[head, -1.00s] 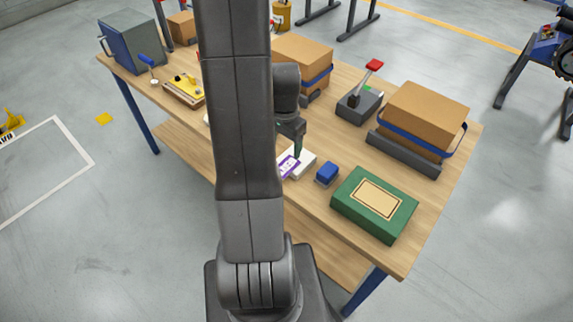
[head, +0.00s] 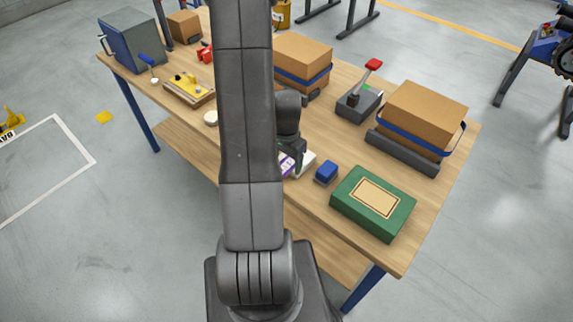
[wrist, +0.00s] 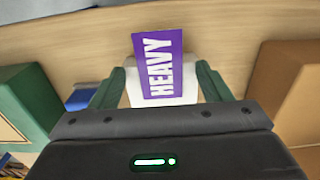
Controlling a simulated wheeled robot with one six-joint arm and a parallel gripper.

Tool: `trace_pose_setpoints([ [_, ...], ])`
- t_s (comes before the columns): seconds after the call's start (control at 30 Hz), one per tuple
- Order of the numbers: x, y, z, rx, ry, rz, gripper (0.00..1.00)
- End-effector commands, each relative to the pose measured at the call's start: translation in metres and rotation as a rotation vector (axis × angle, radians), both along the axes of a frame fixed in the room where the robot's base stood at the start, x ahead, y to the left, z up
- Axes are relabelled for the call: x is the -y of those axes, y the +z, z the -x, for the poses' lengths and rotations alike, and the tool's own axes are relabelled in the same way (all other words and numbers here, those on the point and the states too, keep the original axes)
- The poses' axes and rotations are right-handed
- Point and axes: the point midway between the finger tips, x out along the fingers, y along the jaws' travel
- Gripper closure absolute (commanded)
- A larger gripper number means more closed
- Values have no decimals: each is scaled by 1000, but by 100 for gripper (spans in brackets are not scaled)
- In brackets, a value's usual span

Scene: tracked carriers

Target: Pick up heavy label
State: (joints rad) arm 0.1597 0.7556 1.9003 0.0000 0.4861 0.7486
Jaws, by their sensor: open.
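The heavy label (wrist: 159,64) is a purple rectangle with white "HEAVY" lettering. It lies on a white block (wrist: 178,90) and reaches past its edge. In the head view the label (head: 286,165) and the white block (head: 307,161) are partly hidden by my arm. My gripper (wrist: 158,78) is open, its green fingers on either side of the block and label in the wrist view. I cannot tell whether the fingers touch either. In the head view my gripper (head: 297,157) is over the block, near the table's front edge.
A blue block (head: 327,172) and a green box (head: 372,204) stand right of the label. A strapped carton (head: 424,110) sits at the right back, with a red-handled lever device (head: 360,102) beside it. The wooden table (head: 318,205) has a bare front strip.

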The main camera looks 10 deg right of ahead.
Motion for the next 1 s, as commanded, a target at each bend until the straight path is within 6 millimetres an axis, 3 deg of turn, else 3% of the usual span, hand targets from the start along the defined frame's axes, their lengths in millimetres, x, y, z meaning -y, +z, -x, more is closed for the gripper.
trace_pose_setpoints([
  [0.07, 0, 0, 0, 0, 0, 0, 29],
  [0.3, 0, 0, 0, 0, 0, 0, 74],
  [0.33, 0, 0, 0, 0, 0, 0, 77],
  [0.77, 0, 3, -1, 1, 0, 0, 77],
  [1.0, 0, 23, -1, 5, 0, 1, 77],
])
